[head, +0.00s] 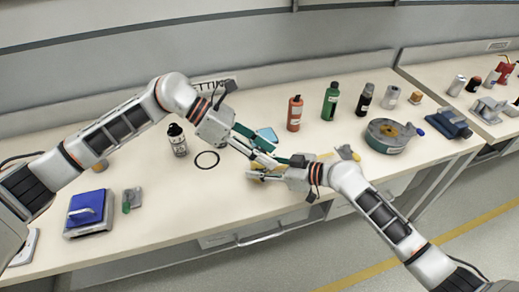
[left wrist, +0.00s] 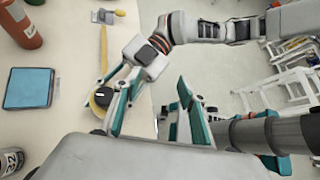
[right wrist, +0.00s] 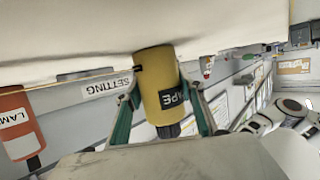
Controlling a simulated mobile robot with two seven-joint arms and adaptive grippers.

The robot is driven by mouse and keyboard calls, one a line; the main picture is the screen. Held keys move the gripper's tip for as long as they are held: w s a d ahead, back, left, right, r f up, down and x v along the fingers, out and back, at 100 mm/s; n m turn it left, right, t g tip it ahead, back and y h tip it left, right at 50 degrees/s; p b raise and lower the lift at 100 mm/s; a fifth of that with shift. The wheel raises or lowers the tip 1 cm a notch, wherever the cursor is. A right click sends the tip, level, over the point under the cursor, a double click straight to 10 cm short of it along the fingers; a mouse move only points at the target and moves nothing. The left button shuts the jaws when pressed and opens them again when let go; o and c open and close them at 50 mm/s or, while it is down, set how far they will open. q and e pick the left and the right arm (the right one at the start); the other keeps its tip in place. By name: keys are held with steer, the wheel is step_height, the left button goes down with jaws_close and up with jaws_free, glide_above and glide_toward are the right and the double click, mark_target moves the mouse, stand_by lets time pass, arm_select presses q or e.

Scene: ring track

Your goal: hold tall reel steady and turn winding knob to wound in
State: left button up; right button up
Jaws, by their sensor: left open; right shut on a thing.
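The tall reel is a yellow cylinder (right wrist: 156,85) marked TAPE in the right wrist view, with a black knob (right wrist: 168,130) on its end. The left wrist view shows the reel from above (left wrist: 102,98); in the head view the grippers mostly hide it. A yellow tape (left wrist: 103,48) runs from it along the table to a small grey piece (left wrist: 103,16). My right gripper (right wrist: 157,92) is shut on the reel, one finger on each side. My left gripper (head: 262,154) is open and empty close by; its fingers (left wrist: 156,82) are beside the reel, apart from the knob.
A light blue pad (head: 266,136), a red bottle (head: 294,113) and a green bottle (head: 330,101) stand behind the grippers. A black ring (head: 207,160) lies to the left. The table's front edge is close.

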mark_target(260, 149)
arm_select(q)
steer(key=w+a+f+n+t+h, duration=0.1)
steer(key=w+a+f+t+h, duration=0.1)
steer(key=a+f+t+h, duration=0.3)
steer(key=w+a+f+n+t+h, duration=0.1)
steer(key=w+a+f+t, duration=0.15)
steer(key=a, duration=0.55)
steer(key=x, duration=0.4)
steer(key=r+x, duration=0.1)
steer(key=x, duration=0.3)
steer(key=s+x, duration=0.1)
steer(key=x, duration=0.3)
steer(key=shift+d+r, duration=0.15)
steer(key=shift+c, duration=0.3)
steer(key=c, duration=1.1)
